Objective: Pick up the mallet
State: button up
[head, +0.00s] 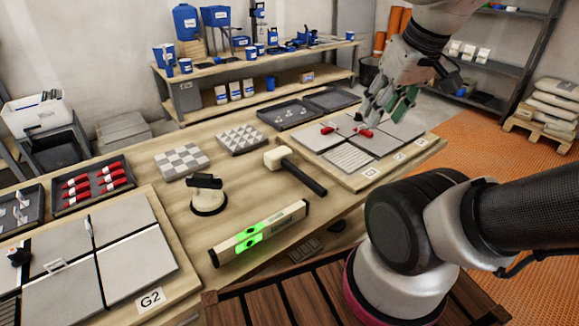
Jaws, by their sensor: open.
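The mallet (302,176) lies on the wooden workbench near its middle. Its pale head (279,158) points to the upper left and its black handle runs down to the right. My gripper (372,112) is up and to the right of the mallet, over the tile board at the right end of the bench. It is open and apart from the mallet. Nothing covers the mallet in the head view.
A level with green lights (259,233) and a suction cup (208,195) lie left of the mallet. The tile board (397,162) with red wedges (366,132) is to its right. Checkered tile samples (241,139) and trays (284,113) are behind it. Board G2 (150,299) is at left.

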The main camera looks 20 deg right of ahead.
jog(key=shift+o, duration=0.4)
jog(key=w+a+f+g, duration=0.1)
jog(key=w+f+g, duration=0.1)
jog(key=w+f, duration=0.4)
jog(key=w+a+f+n+g, duration=0.1)
jog(key=w+a+f+g, duration=0.1)
jog(key=w+f, duration=0.3)
jog(key=w+a+f+n+g, duration=0.1)
jog(key=w+a+f+g, duration=0.1)
jog(key=w+f, duration=0.4)
jog(key=shift+w+a+f, duration=0.15)
jog(key=shift+w+f, duration=0.05)
jog(key=shift+f, duration=0.7)
jog(key=shift+w+a+f, duration=0.1)
jog(key=shift+w+f, duration=0.05)
jog(key=shift+f, duration=0.7)
jog(key=w+f, duration=0.2)
jog(key=shift+w+a+f+n, duration=0.2)
jog(key=shift+w+a+n, duration=0.1)
jog(key=t, duration=0.2)
send_over(293, 166)
jog(key=shift+s+d+f, duration=0.2)
jog(key=shift+s+d, duration=0.15)
jog(key=shift+s, duration=0.1)
jog(key=shift+w+f+n, duration=0.1)
jog(key=shift+f+n, duration=0.2)
jog(key=f, duration=0.7)
jog(key=shift+w+a, duration=0.25)
jog(key=shift+a, duration=0.1)
grip_shut()
